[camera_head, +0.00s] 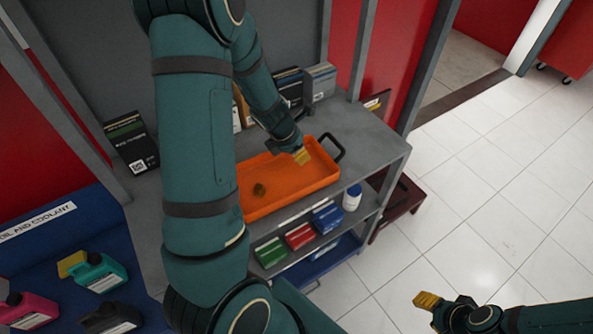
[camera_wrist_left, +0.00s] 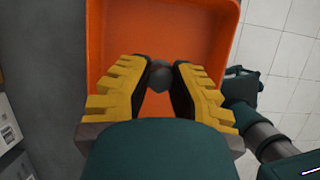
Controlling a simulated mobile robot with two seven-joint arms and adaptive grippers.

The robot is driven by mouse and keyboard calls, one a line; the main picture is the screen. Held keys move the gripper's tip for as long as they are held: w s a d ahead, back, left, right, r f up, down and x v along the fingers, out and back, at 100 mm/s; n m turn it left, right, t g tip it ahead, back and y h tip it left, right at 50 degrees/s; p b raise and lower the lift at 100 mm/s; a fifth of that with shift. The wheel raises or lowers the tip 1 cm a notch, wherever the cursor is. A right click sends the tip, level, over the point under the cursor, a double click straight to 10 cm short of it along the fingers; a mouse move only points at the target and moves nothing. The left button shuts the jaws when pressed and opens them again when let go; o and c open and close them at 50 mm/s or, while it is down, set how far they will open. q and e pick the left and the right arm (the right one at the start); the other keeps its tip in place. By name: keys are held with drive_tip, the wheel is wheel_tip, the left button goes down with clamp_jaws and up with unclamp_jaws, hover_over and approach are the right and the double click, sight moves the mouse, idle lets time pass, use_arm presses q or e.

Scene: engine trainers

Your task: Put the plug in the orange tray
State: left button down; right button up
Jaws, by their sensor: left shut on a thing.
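The orange tray (camera_head: 290,200) lies on a grey shelf top, with a black handle at its right end. My left gripper (camera_head: 301,156) is over the tray's far right part; in the left wrist view its yellow fingers (camera_wrist_left: 160,80) are shut on a small dark grey piece, which looks like the plug (camera_wrist_left: 160,73). The tray floor (camera_wrist_left: 165,25) shows beyond it. The plug is hidden in the head view. My right gripper (camera_head: 428,300) is far from the tray, over the floor at lower right; its opening cannot be made out.
Boxes (camera_head: 320,80) stand behind the tray. Below are coloured boxes (camera_head: 300,235) and a white bottle (camera_head: 352,197). Jugs (camera_head: 98,270) stand on the blue surface at lower left. The tiled floor at right is clear.

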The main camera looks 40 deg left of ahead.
sight(302, 170)
use_arm(q)
wheel_tip(302, 170, down, 2)
drive_tip(key=shift+w+f+b, duration=0.15)
drive_tip(key=shift+f+b, duration=0.1)
drive_tip(key=shift+b, duration=0.15)
wheel_tip(302, 170, down, 3)
drive_tip(key=shift+f+b, duration=0.1)
drive_tip(key=shift+b, duration=0.95)
drive_tip(key=shift+f, duration=0.1)
use_arm(e)
wheel_tip(302, 170, down, 4)
drive_tip(key=shift+w+a+f, duration=0.1)
drive_tip(key=shift+w, duration=0.05)
use_arm(q)
drive_tip(key=c, duration=1)
unclamp_jaws()
use_arm(e)
drive_tip(key=shift+f, duration=0.1)
